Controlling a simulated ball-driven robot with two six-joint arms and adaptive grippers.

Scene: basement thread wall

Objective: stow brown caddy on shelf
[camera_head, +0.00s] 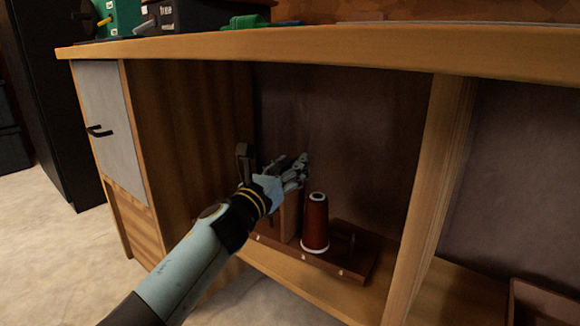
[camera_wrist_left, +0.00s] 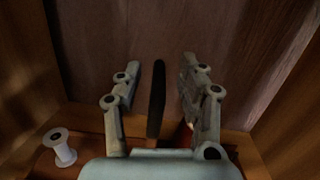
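The brown caddy (camera_head: 352,262) sits low in the open middle compartment of the wooden shelf unit (camera_head: 412,215). It carries a red-brown spool (camera_head: 315,224) with pale ends, and an upright wooden part (camera_head: 290,215) rises beside it. My left gripper (camera_head: 294,170) is above the caddy, inside the compartment, and my arm hides the caddy's left part. In the left wrist view my left gripper (camera_wrist_left: 158,85) has its fingers apart, with a dark upright bar (camera_wrist_left: 156,98) between them, apparently clear of both. A white spool (camera_wrist_left: 61,148) shows at lower left there. My right gripper is not in view.
The worktop (camera_head: 300,46) runs over the compartment, with a green box (camera_head: 118,17) and a black box (camera_head: 200,14) on it. A grey cabinet door (camera_head: 110,130) is at left. Another brown tray (camera_head: 540,305) stands in the right compartment, past the divider.

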